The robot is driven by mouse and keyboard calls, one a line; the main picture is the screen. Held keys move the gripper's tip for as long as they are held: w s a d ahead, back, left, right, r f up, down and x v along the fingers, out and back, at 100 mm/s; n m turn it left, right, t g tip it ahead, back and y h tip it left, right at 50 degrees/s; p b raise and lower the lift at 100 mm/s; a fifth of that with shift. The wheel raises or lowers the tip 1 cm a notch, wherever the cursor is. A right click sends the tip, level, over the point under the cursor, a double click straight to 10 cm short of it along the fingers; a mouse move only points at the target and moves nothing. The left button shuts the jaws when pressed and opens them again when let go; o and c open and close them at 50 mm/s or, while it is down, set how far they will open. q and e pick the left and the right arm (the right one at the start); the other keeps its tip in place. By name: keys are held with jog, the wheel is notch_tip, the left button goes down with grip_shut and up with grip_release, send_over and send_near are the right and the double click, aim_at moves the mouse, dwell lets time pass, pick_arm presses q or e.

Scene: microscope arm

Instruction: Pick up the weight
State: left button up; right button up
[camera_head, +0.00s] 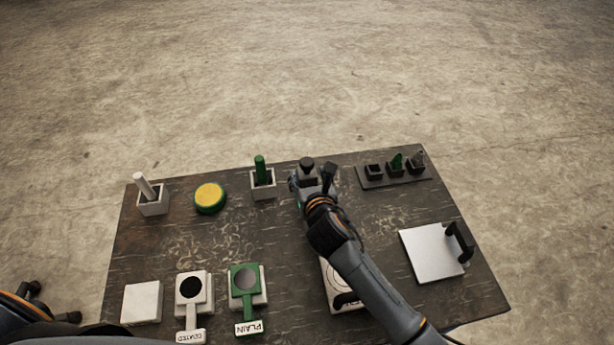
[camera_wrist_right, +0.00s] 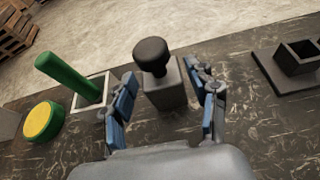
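The weight appears to be a grey block with a black knob on top; it stands upright at the back middle of the table in the head view (camera_head: 307,166) and in the right wrist view (camera_wrist_right: 164,92). My right gripper (camera_head: 312,182) is at the weight. In the right wrist view its blue-padded fingers (camera_wrist_right: 160,84) are spread open, one on each side of the block, with visible gaps. Nothing is held. Part of my left arm (camera_head: 28,305) shows at the lower left edge; its finger state is unclear.
A holder with a green rod (camera_head: 263,186) and a yellow-green disc (camera_head: 210,197) stand left of the weight. A dark rack (camera_head: 394,179) stands right. A white plate (camera_head: 430,253) lies front right. Labelled paddles (camera_head: 245,283) sit in front. My right forearm covers part of a white device (camera_head: 340,290).

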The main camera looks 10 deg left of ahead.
grip_shut()
jog(key=shift+w+a+r, duration=0.1)
jog(key=shift+r, duration=0.1)
jog(key=shift+r, duration=0.1)
